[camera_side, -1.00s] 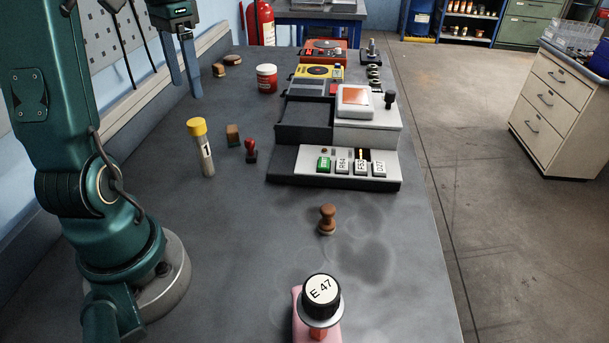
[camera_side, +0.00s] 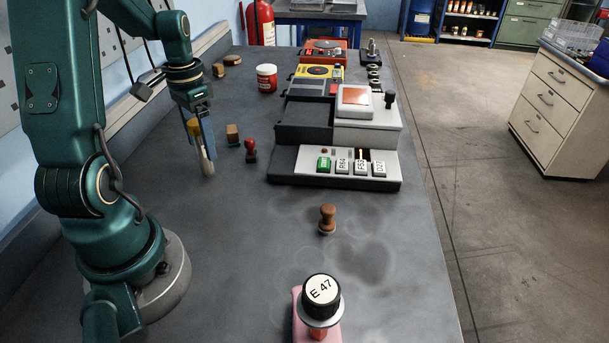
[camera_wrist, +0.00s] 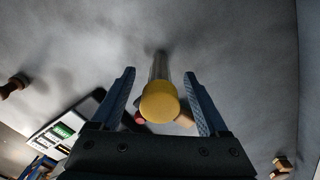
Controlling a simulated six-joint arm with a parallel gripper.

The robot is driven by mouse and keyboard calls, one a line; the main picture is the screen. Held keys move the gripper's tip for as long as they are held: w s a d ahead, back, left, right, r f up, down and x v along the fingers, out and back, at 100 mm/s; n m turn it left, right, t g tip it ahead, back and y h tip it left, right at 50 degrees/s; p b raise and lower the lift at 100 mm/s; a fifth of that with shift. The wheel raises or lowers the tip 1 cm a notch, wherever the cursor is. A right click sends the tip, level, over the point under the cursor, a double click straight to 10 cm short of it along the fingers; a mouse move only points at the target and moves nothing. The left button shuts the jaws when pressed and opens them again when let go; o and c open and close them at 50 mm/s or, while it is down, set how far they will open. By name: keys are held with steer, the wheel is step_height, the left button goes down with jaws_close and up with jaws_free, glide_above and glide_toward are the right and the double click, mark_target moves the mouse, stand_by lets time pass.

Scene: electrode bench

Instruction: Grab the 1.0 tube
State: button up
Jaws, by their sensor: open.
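The tube stands upright on the bench, with a clear body (camera_side: 207,167) and a yellow cap (camera_side: 193,126). Its label is hidden behind my gripper in the side view. My gripper (camera_side: 203,150) is open and points down over the tube, covering much of it. In the wrist view the yellow cap (camera_wrist: 159,102) sits between the two blue fingers of my gripper (camera_wrist: 160,85), with a gap on each side. The tube's body runs away from the cap toward the bench.
A red-handled stamp (camera_side: 251,150) and a brown block (camera_side: 232,132) stand close to the right of the tube. A device with labelled keys (camera_side: 340,168) is farther right. The bench in front of the tube is clear.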

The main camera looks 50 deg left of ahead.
steer(key=shift+f, duration=0.55)
jaws_close()
steer(key=shift+r, duration=0.15)
step_height(320, 180, up, 10)
steer(key=shift+f, duration=0.1)
stand_by(0.3)
